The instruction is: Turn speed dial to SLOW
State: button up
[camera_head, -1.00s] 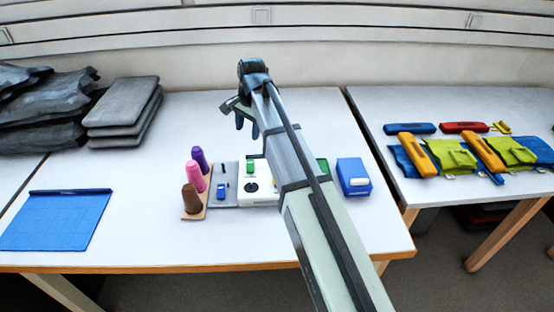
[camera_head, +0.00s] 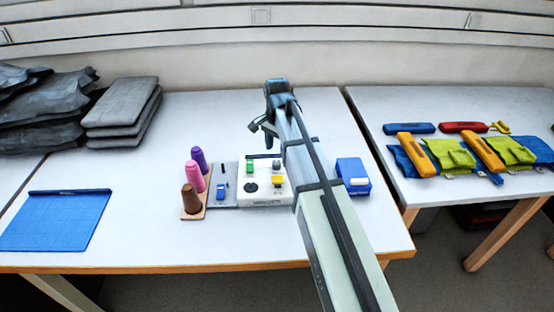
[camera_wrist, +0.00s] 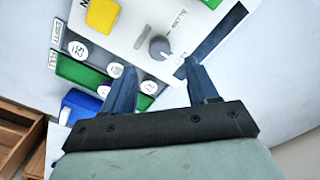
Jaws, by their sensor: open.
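The speed dial (camera_wrist: 158,46) is a small grey round knob on a white panel (camera_wrist: 130,32). A label reading SLOW is printed above and to the right of it in the wrist view. A light mark shows on the knob's lower right edge. In the head view the dial (camera_head: 276,165) appears as a small dark knob at the back right of the white panel. My gripper (camera_wrist: 160,68) is open and empty. Its two dark blue fingers lie just below the dial in the wrist view, one to each side, apart from it. In the head view my gripper (camera_head: 264,127) is above and behind the panel.
A yellow block (camera_wrist: 102,15) is beside the dial on the panel, and a dark slot (camera_wrist: 212,42) is on the other side. A green part with round labels (camera_wrist: 80,72) and a blue box (camera_head: 354,180) stand nearby. Thread spools (camera_head: 193,174) are at the left.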

aim_at(277, 162)
jog(key=shift+f, duration=2.85)
jog(key=shift+c, duration=0.3)
jog(key=c, duration=1)
